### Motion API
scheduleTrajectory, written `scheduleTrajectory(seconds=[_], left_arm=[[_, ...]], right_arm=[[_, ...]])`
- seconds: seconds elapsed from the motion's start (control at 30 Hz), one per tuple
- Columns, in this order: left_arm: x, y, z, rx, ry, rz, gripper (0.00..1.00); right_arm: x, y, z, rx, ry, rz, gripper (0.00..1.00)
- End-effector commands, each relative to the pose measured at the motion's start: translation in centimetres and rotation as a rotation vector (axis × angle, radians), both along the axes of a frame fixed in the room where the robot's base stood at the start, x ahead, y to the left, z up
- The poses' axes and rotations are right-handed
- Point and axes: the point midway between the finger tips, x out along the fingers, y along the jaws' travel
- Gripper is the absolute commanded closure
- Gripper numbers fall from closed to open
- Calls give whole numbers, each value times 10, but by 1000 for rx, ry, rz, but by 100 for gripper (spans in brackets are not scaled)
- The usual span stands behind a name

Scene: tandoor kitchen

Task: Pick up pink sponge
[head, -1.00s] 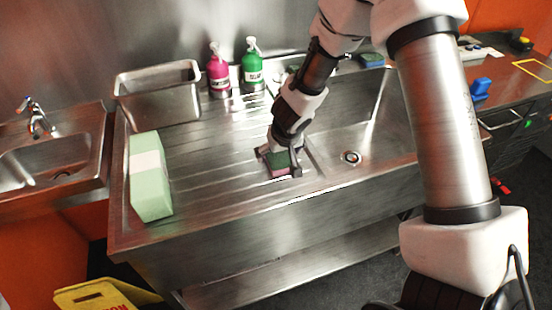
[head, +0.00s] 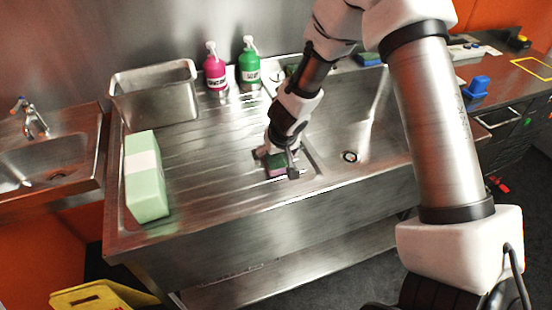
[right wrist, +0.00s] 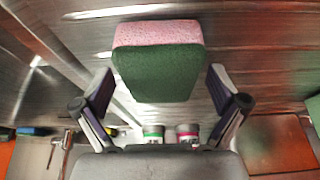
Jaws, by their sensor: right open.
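The pink sponge (head: 277,172) has a green scouring side and sits on the steel drainboard, just left of the sink basin. In the right wrist view the sponge (right wrist: 157,60) shows its pink strip and broad green face. My right gripper (head: 277,165) is over the sponge in the head view. In the right wrist view the open fingers of my right gripper (right wrist: 160,88) stand to the left and right of the sponge, with a gap on each side. My left gripper is in neither view.
A pale green block (head: 147,190) with a white band stands on the drainboard at left. A steel pan (head: 155,98), a pink bottle (head: 215,72) and a green bottle (head: 250,66) stand along the back. The sink basin (head: 350,135) lies to the right.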

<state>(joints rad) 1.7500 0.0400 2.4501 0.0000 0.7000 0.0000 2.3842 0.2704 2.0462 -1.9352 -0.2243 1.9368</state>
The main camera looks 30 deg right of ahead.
Motion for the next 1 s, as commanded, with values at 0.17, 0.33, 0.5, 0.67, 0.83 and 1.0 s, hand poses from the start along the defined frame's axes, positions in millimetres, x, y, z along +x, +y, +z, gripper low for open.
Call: scheduleTrajectory(seconds=[0.17, 0.33, 0.5, 0.67, 0.83, 1.0], left_arm=[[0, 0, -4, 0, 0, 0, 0], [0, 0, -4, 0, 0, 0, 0], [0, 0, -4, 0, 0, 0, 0], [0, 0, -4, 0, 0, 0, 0], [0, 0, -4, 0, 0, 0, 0], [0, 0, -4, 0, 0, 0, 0]], right_arm=[[0, 0, -2, 0, 0, -1, 3], [0, 0, -2, 0, 0, 0, 3], [0, 0, -2, 0, 0, 0, 3], [0, 0, -2, 0, 0, 0, 39], [0, 0, -2, 0, 0, 0, 45], [0, 0, -2, 0, 0, 0, 45]])
